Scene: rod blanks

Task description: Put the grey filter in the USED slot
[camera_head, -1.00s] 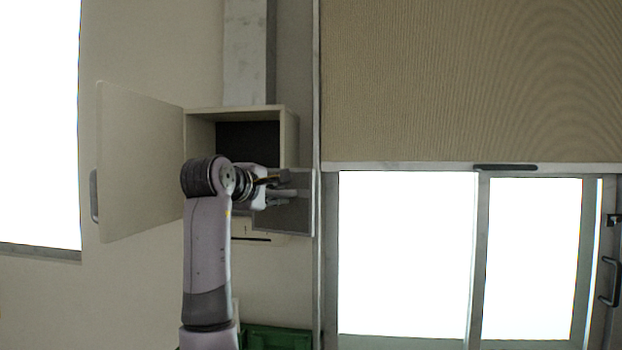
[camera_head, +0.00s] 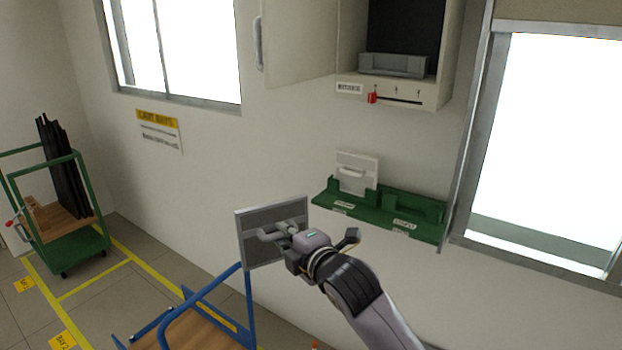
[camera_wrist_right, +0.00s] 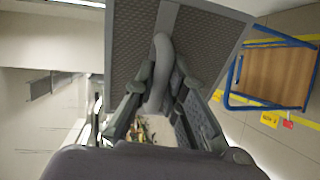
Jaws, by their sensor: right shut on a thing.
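The grey filter (camera_head: 262,234) is a flat dark panel with a pale frame and a handle. My right gripper (camera_head: 284,234) is shut on its handle and holds it in the air, left of and in front of the green shelf (camera_head: 326,197). In the right wrist view the gripper (camera_wrist_right: 157,88) grips the curved grey handle, with the mesh panel (camera_wrist_right: 205,45) beyond it. The shelf has two labelled places. A white filter (camera_head: 356,174) stands upright in the left one; the right one (camera_head: 412,207) looks empty. The label words are too small to read surely. My left gripper is not visible.
Above the shelf, an open wall cabinet (camera_head: 440,92) holds a grey holder (camera_head: 393,65); a red lever (camera_head: 372,98) sits below it. Its door (camera_head: 300,40) swings left. A blue cart (camera_head: 215,310) stands below the filter, a green cart (camera_head: 60,215) far left.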

